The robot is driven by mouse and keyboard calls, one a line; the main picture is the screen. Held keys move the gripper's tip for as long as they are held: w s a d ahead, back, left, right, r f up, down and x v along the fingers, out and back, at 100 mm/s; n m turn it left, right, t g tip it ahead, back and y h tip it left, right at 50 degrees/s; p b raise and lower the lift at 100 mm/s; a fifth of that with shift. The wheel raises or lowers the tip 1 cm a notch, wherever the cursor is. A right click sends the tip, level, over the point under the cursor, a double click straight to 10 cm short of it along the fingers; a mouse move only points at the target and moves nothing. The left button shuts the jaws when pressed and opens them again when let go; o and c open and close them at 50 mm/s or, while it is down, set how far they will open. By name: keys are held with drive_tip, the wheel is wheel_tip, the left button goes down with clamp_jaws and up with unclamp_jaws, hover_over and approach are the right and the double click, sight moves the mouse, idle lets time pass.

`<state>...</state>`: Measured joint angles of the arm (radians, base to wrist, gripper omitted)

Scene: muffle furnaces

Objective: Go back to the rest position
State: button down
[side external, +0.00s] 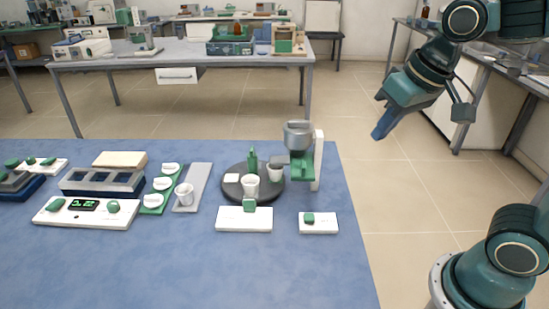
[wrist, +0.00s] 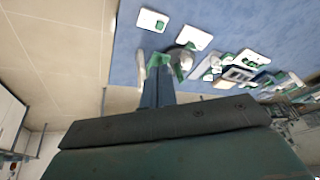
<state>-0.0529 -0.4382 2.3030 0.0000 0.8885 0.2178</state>
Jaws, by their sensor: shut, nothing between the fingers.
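My gripper (side external: 383,122) is in the upper right of the side external view, high over the floor, to the right of the blue table (side external: 270,275). It points down and to the left. Its fingers are shut, with nothing between them. In the wrist view the gripper (wrist: 158,62) reaches up from the dark gripper body, and the table (wrist: 130,60) with its devices shows beyond it. My gripper touches nothing.
On the table stand a dark round turntable (side external: 235,190) with white cups, a grey-and-green device (side external: 300,140) on a white post, white control boxes (side external: 245,220), and a grey strip (side external: 195,185). Lab benches (side external: 185,55) stand behind. Floor between table and my base is clear.

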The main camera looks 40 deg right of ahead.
drive_tip(key=s+d+f+n+t, duration=0.1)
drive_tip(key=s+n, duration=0.1)
drive_tip(key=s, duration=0.5)
drive_tip(key=shift+s+d, duration=0.15)
drive_tip(key=shift+s, duration=0.15)
